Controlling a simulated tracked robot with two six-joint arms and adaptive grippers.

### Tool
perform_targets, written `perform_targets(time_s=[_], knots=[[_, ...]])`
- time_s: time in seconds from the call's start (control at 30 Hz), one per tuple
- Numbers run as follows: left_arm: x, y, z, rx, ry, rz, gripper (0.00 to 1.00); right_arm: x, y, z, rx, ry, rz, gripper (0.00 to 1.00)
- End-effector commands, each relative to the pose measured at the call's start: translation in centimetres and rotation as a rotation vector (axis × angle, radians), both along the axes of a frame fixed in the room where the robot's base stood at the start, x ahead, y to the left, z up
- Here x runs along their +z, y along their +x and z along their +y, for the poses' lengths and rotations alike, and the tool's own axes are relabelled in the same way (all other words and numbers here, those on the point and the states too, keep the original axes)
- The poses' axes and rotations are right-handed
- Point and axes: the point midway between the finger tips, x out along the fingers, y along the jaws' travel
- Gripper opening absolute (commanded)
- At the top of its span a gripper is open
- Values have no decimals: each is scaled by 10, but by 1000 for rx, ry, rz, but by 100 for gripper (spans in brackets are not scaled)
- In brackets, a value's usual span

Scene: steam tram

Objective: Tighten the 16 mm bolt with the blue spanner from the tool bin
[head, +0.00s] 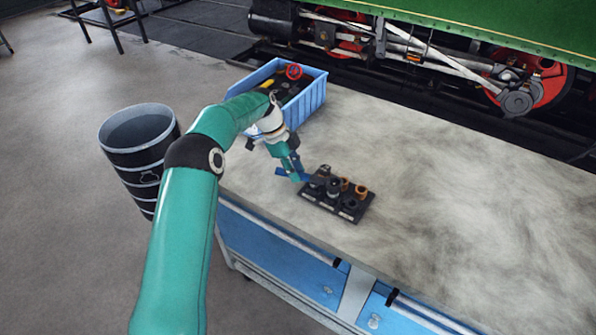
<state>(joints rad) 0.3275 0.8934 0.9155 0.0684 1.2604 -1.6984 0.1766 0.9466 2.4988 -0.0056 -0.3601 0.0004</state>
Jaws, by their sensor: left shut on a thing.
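My left gripper (293,174) comes in from the left and is shut on the blue spanner (306,178), just beyond the near left corner of the bolt plate. Part of the spanner's handle shows on the left of the fingers. Its other end reaches the left bolts on the black plate (325,207); I cannot tell whether it sits around a bolt head. The plate carries several dark bolts and two orange-brown ones (361,190). Its labels are too small to read, so I cannot tell which bolt is the 16 mm one. My right gripper is out of view.
The blue tool bin (311,101) stands at the bench's far left, holding dark tools and a red ring-shaped thing (293,71). A black bucket (140,150) stands left of the bench. The grey benchtop (460,200) is clear to the right. A green steam tram (500,25) stands behind.

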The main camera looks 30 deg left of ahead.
Motion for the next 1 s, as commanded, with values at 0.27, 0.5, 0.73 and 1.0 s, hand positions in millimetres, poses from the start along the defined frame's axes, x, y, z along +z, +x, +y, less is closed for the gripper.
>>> perform_targets(time_s=[0.27, 0.5, 0.73, 1.0], knots=[[5, 0, 0, 0, -1, -1, 0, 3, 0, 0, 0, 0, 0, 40], [10, 0, 0, 0, -1, -1, 0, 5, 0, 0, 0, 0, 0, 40], [13, 0, 0, 0, -1, -1, 0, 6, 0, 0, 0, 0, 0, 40], [25, 0, 0, 1, 0, -2, 0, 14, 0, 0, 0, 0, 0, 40]])
